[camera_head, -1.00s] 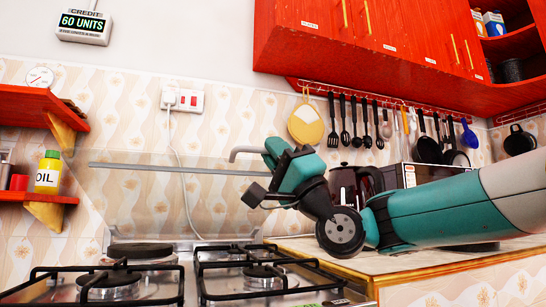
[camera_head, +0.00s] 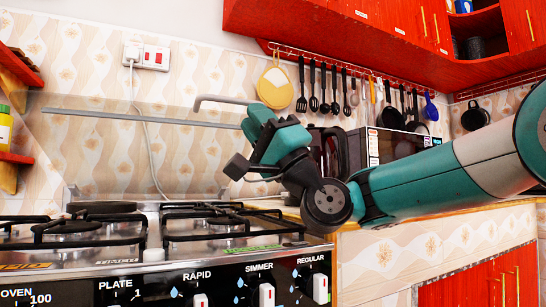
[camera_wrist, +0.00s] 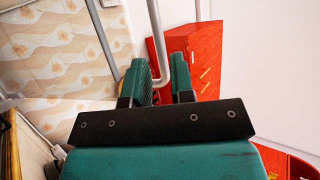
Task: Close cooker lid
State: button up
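The cooker lid is a clear glass panel standing upright behind the burners, with a grey rail (camera_head: 130,115) along its top edge. A grey bent bar (camera_head: 222,99) shows near the lid's right end and runs behind my gripper; I cannot tell how it joins the lid. My gripper (camera_head: 262,116) is raised above the right rear of the cooker (camera_head: 155,262). In the wrist view, the fingers of my gripper (camera_wrist: 161,86) stand apart, and the bent bar (camera_wrist: 180,66) passes by the gap between them. I cannot tell whether they touch it.
Black pan supports (camera_head: 100,228) cover the burners, with no pots on them. Knobs (camera_head: 266,294) line the front. Utensils and pans (camera_head: 390,118) hang behind. Red wall cabinets (camera_head: 330,25) overhang at right.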

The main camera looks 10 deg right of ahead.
jog(key=b+v, duration=0.3)
jog(key=v, duration=0.3)
jog(key=shift+s+d+f, duration=0.2)
jog(key=shift+f, duration=0.05)
